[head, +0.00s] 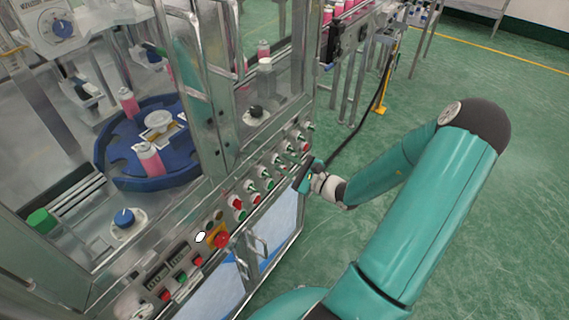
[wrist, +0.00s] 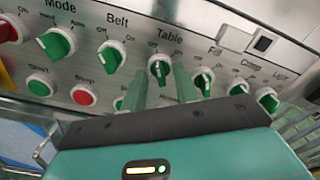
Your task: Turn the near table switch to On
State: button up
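The Table switch (wrist: 160,70) is a green knob in a white ring under the printed word "Table" in the wrist view. Its Off mark is at upper left and its On mark at upper right; I cannot tell its exact setting. My gripper (wrist: 161,76) is open, with one teal finger on each side of this knob. I cannot tell whether the fingers touch it. In the head view my gripper (head: 304,175) is at the machine's front panel; which knob it faces is hard to tell there.
The Belt switch (wrist: 111,56) is to the left and the Fill switch (wrist: 204,82) close to the right. A red emergency button (head: 221,240) sits lower on the panel. A blue rotary table (head: 115,160) with pink bottles is behind the frame. Green floor is open at right.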

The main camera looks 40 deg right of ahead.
jog(key=shift+w+a, duration=0.15)
jog(key=shift+w, duration=0.15)
grip_shut()
jog(key=shift+m, duration=0.4)
jog(key=m, duration=1.1)
dwell(0.5)
